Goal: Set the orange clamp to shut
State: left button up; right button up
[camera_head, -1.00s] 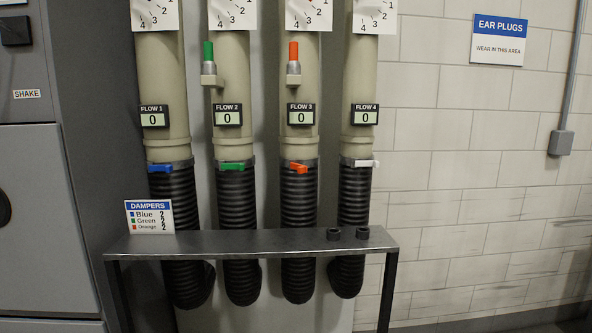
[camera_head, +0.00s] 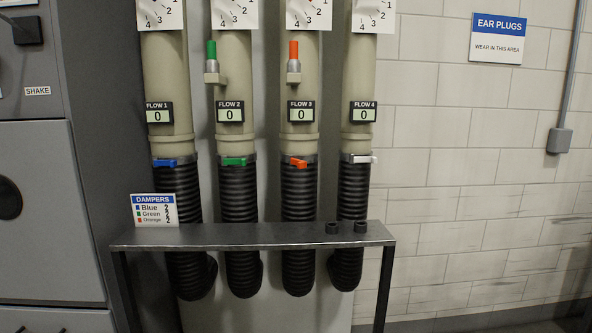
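The orange clamp (camera_head: 299,162) is a small lever on the metal band where the third beige pipe meets its black ribbed hose (camera_head: 298,205). Its lever slants slightly down to the right, and I cannot tell surely whether it is open or shut. Blue (camera_head: 165,162), green (camera_head: 235,161) and white (camera_head: 363,158) clamps sit on the neighbouring pipes at about the same height. Neither of my grippers is in view.
A grey metal bench (camera_head: 260,237) stands in front of the hoses. It carries a DAMPERS sign (camera_head: 154,210) and two small black rings (camera_head: 332,228). Green (camera_head: 212,52) and orange (camera_head: 294,52) damper handles are higher up.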

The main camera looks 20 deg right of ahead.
aim_at(301, 165)
jog(key=k, duration=0.1)
jog(key=z, duration=1.1)
jog(key=i, duration=0.45)
jog(key=u, duration=0.05)
